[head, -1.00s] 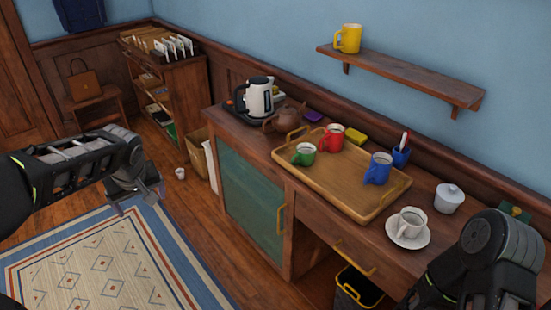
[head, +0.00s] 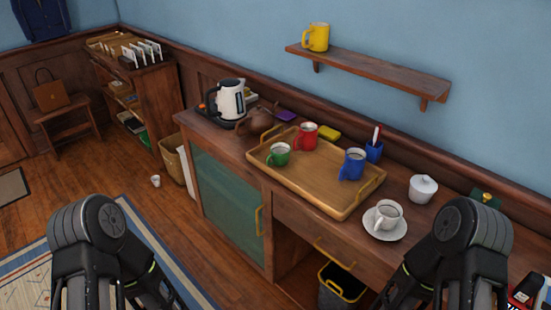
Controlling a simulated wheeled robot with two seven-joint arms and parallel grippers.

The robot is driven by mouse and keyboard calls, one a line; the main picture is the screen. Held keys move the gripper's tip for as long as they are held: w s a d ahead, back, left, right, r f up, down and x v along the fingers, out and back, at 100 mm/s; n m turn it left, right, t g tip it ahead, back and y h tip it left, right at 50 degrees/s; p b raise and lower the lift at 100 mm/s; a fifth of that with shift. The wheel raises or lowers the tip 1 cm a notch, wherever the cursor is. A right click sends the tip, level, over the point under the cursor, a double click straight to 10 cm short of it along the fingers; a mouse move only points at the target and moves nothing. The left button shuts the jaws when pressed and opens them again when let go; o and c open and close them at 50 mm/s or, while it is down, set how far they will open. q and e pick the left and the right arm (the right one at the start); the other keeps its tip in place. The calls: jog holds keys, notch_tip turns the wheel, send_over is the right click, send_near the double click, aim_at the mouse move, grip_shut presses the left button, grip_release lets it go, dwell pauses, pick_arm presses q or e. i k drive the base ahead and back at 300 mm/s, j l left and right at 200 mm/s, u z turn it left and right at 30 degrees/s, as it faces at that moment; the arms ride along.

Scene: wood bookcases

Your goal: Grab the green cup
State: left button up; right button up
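The green cup (head: 279,153) stands upright at the left end of a wooden tray (head: 322,202) on the sideboard. A red cup (head: 307,136) stands just behind it to the right, and a blue cup (head: 352,164) stands further right on the same tray. Nothing is in front of the green cup. My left arm is low at the left and my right arm low at the right, both apart from the tray. Neither gripper's fingers show in the head view.
A shelf (head: 375,72) with a yellow mug (head: 316,37) hangs above.

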aim_at(280, 152)
jog(key=j+z, duration=0.1)
jog(key=z, duration=0.8)
jog(key=i+j+z, duration=0.1)
jog(key=j+z, duration=0.65)
jog(key=j, duration=0.15)
jog(key=j+z, duration=0.35)
jog(key=j, duration=0.55)
jog(key=k+j, duration=0.15)
jog(key=j, duration=0.2)
jog(key=j+z, duration=0.1)
jog(key=j, duration=0.3)
jog(key=k, duration=0.05)
